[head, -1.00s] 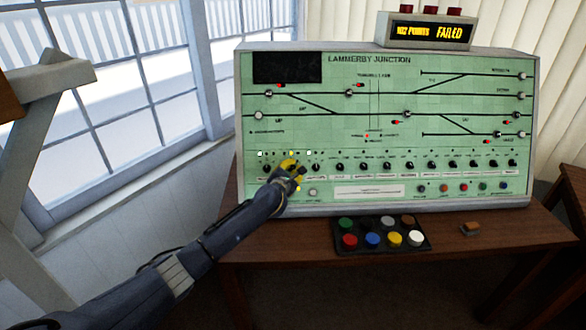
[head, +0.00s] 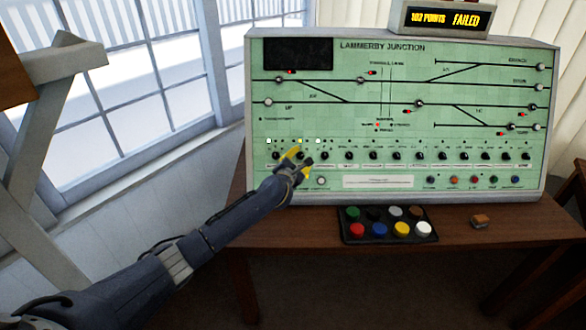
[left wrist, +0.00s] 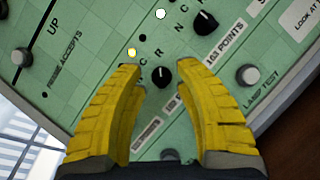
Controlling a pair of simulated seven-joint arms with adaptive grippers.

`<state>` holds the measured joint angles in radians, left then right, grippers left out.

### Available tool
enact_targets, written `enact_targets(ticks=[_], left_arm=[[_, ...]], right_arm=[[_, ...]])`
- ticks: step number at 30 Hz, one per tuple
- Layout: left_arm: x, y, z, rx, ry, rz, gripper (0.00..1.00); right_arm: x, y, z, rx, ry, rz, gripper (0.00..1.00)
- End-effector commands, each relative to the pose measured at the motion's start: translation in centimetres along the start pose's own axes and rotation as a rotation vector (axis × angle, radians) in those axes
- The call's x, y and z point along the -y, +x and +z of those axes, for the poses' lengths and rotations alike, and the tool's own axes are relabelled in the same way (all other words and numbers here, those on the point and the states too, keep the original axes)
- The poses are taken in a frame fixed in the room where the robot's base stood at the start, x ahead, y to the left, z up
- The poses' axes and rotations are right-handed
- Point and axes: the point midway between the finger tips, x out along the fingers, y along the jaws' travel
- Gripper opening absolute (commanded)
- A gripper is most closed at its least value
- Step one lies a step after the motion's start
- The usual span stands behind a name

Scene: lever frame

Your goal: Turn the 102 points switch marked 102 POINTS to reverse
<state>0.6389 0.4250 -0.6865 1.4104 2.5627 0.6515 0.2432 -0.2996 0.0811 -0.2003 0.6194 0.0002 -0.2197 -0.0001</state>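The green control panel (head: 420,120) carries a row of black rotary knobs along its lower part. A lit sign (head: 445,19) on top reads "102 POINTS FAILED". My left gripper (head: 303,158) is in front of the second knob from the left. In the left wrist view its yellow fingers (left wrist: 170,85) are open. A black knob (left wrist: 160,73) shows between and just beyond the fingertips, with a yellow lamp near it; its label is partly hidden. Up-right of it is another knob (left wrist: 205,21), with a "POINTS" label whose number is hard to read. My right gripper is not in view.
A white lamp-test button (left wrist: 247,75) is right of the fingers in the wrist view. A black tray of coloured buttons (head: 388,240) and a small orange-brown block (head: 479,221) lie on the wooden desk (head: 400,258). A window is at left.

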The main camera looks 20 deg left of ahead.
Motion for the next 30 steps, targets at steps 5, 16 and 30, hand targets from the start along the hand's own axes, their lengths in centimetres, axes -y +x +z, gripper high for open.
enact_targets(ticks=[5,16,30], left_arm=[[0.0,-2.9,0.0,0.002,0.001,-0.001,0.33],[0.0,-7.8,0.0,0.001,0.000,-0.001,0.33],[0.0,-9.4,0.1,0.001,0.000,0.000,0.33]], right_arm=[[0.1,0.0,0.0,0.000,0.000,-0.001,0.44],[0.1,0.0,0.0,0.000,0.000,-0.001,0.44],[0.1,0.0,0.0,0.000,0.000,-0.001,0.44]])
